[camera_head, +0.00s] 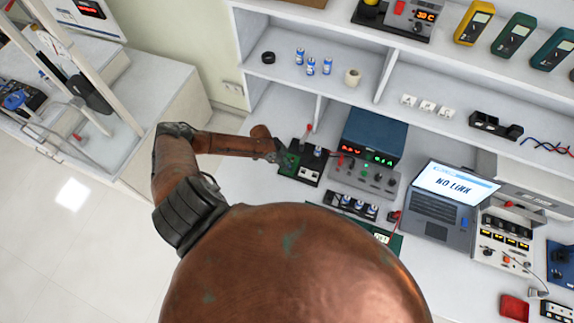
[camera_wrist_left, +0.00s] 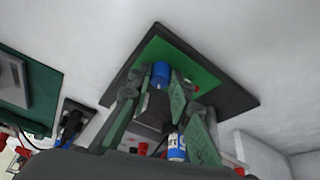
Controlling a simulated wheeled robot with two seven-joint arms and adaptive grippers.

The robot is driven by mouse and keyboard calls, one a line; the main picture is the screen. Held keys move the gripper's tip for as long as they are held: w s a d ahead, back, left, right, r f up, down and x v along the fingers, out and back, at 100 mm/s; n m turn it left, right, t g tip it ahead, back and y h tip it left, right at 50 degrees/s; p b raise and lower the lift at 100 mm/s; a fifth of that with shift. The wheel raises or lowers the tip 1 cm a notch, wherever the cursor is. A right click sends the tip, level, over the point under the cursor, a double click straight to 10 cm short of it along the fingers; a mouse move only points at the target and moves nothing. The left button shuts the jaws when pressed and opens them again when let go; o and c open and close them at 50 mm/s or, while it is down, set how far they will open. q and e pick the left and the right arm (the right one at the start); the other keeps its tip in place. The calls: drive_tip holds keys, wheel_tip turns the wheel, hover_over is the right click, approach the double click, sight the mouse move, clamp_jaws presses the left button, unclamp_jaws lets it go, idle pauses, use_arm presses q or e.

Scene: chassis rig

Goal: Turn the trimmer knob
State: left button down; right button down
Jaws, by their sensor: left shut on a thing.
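A green circuit board on a black base (camera_head: 307,174) lies on the bench, left of the blue instrument. In the left wrist view the board (camera_wrist_left: 207,76) fills the middle, with a blue round knob (camera_wrist_left: 160,72) on it. My left gripper (camera_head: 281,152) reaches the board's left side from the left. In the left wrist view its fingers (camera_wrist_left: 152,86) are closed around the blue knob. The fingers hide part of the knob, so its turned angle cannot be told. My right gripper is not in view.
A blue instrument with lit digits (camera_head: 375,131) and a grey box with knobs (camera_head: 365,178) stand right of the board. A laptop (camera_head: 447,201) reads "NO LINK". Shelves (camera_head: 330,83) rise behind. My copper-coloured body hides the bench front.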

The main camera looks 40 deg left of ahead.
use_arm(q)
drive_tip(key=shift+s+d+r+n+p, duration=0.15)
drive_tip(key=shift+n+p, duration=0.55)
drive_tip(key=shift+p, duration=0.4)
drive_tip(key=shift+n+t+y+p, duration=0.3)
drive_tip(key=shift+n+p, duration=0.2)
drive_tip(key=shift+p, duration=0.05)
drive_tip(key=c, duration=1.8)
unclamp_jaws()
drive_tip(key=shift+o, duration=0.2)
drive_tip(key=v, duration=1.1)
drive_tip(key=shift+a+r, duration=0.25)
drive_tip(key=shift+r, duration=0.05)
